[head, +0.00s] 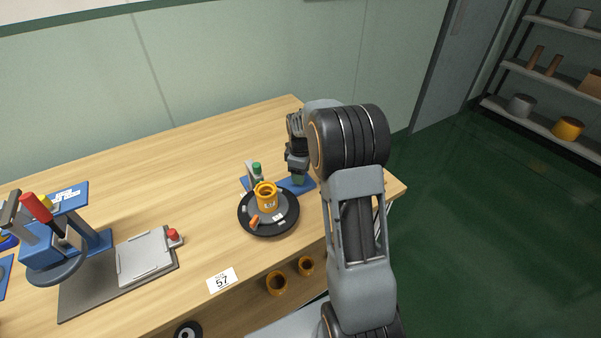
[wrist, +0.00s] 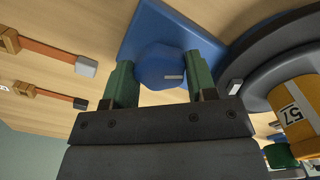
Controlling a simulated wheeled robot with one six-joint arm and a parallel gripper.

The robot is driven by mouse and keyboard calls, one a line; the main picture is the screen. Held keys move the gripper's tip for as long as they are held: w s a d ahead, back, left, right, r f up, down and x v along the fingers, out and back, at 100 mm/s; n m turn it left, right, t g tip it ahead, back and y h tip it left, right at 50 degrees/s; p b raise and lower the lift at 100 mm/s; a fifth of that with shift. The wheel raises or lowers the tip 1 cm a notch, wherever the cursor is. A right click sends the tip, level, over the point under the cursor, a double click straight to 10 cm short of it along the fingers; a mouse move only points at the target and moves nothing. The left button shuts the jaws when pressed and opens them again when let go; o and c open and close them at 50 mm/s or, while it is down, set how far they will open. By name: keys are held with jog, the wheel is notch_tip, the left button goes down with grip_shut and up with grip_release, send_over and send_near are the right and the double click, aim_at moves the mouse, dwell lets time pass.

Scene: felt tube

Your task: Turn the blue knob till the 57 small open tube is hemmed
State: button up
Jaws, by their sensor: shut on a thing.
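The orange-yellow open tube (head: 266,196) stands upright on the black round turntable (head: 286,222). In the wrist view the tube (wrist: 290,110) carries a white 57 label at the right edge. The blue knob (wrist: 158,65) sits on a blue plate (wrist: 143,25) beside the turntable and has a pale mark on its right side. My gripper (wrist: 160,84) has its green fingertips on both sides of the knob, shut on it. In the head view my gripper (head: 297,174) hides the knob.
A green-topped post (head: 257,169) stands behind the tube. A press with a red handle (head: 37,208) and a grey plate (head: 145,257) are at left. A 57 card (head: 222,281) lies at the front. The back of the table is clear.

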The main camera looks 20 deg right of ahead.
jog(key=o, duration=0.9)
notch_tip(320, 180, up, 14)
jog(key=shift+f, duration=0.1)
dwell(0.6)
jog(key=s+a+m+t, duration=0.1)
jog(key=s+a+m, duration=0.2)
jog(key=s, duration=0.4)
jog(key=s+a+f+m+t, duration=0.1)
jog(key=s+a+m, duration=0.2)
jog(key=s, duration=0.4)
jog(key=s+a+f+m+t, duration=0.1)
jog(key=s+a+m, duration=0.2)
jog(key=s+a, duration=0.2)
jog(key=shift+s+f+m+t, duration=0.1)
jog(key=shift+s+m+t, duration=0.2)
jog(key=shift+s, duration=1.2)
